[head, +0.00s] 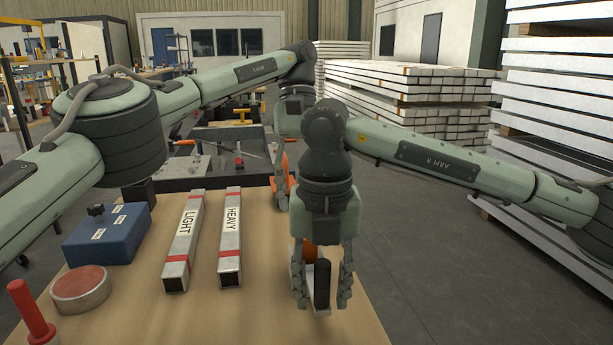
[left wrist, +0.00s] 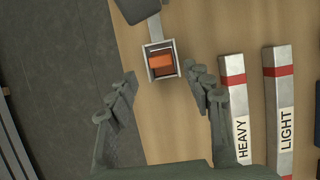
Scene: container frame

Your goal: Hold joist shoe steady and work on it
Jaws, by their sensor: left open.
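The joist shoe (left wrist: 160,60) is a small open metal bracket with an orange block (left wrist: 161,61) inside. In the left wrist view it lies just beyond my left fingertips. In the head view my right gripper mostly hides it; a bit of orange (head: 309,252) shows. My left gripper (left wrist: 163,84) is open and empty, its fingers spread apart short of the shoe; in the head view it is partly behind my right arm. My right gripper (head: 323,290) points down at the table's right side, fingers apart, with a dark upright piece (head: 322,284) between them and a gap showing.
Two metal bars marked LIGHT (head: 184,240) and HEAVY (head: 230,237) lie left of my right gripper. A blue box (head: 107,236), a red round button (head: 80,287) and a red handle (head: 31,312) are further left. A dark tray (head: 215,160) stands behind. The table's right edge is close.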

